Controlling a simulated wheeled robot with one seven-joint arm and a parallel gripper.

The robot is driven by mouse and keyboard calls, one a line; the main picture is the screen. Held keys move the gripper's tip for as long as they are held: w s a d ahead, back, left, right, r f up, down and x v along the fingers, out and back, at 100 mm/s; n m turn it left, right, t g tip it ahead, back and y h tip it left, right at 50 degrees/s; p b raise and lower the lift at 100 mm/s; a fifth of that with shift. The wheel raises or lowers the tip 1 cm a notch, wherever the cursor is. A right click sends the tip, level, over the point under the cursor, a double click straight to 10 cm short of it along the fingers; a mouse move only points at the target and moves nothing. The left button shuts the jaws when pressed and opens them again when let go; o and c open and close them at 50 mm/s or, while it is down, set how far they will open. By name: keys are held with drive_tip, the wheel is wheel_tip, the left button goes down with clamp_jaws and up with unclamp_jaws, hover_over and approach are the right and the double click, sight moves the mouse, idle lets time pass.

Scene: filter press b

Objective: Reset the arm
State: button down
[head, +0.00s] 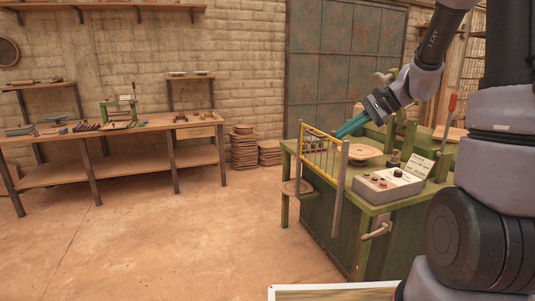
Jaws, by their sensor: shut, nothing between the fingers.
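My arm comes in from the upper right of the head view. My gripper (342,133) is at its end, with teal fingers shut and empty. It points down and left, and in the picture the fingertips lie just above and right of the yellow barred guard (322,152). The guard stands on the front left part of the green press (338,222). I cannot tell how far the fingertips are from the guard in depth.
A control box (388,184) with coloured buttons and a white sign (418,166) are on the press. Stacked discs (244,150) stand behind. A long workbench (112,131) lines the left wall. The floor between is clear.

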drive_tip(key=s+d+r+n+t+h, duration=0.1)
drive_tip(key=s+r+n+t+h, duration=0.1)
drive_tip(key=s+r, duration=0.4)
drive_tip(key=s+d+r+n+t+h, duration=0.1)
drive_tip(key=s+r+n+h, duration=0.4)
drive_tip(key=s, duration=0.9)
drive_tip(key=shift+d+r+t, duration=0.3)
drive_tip(key=shift+r+t, duration=0.2)
drive_tip(key=c, duration=1.5)
unclamp_jaws()
drive_tip(key=shift+c, duration=0.2)
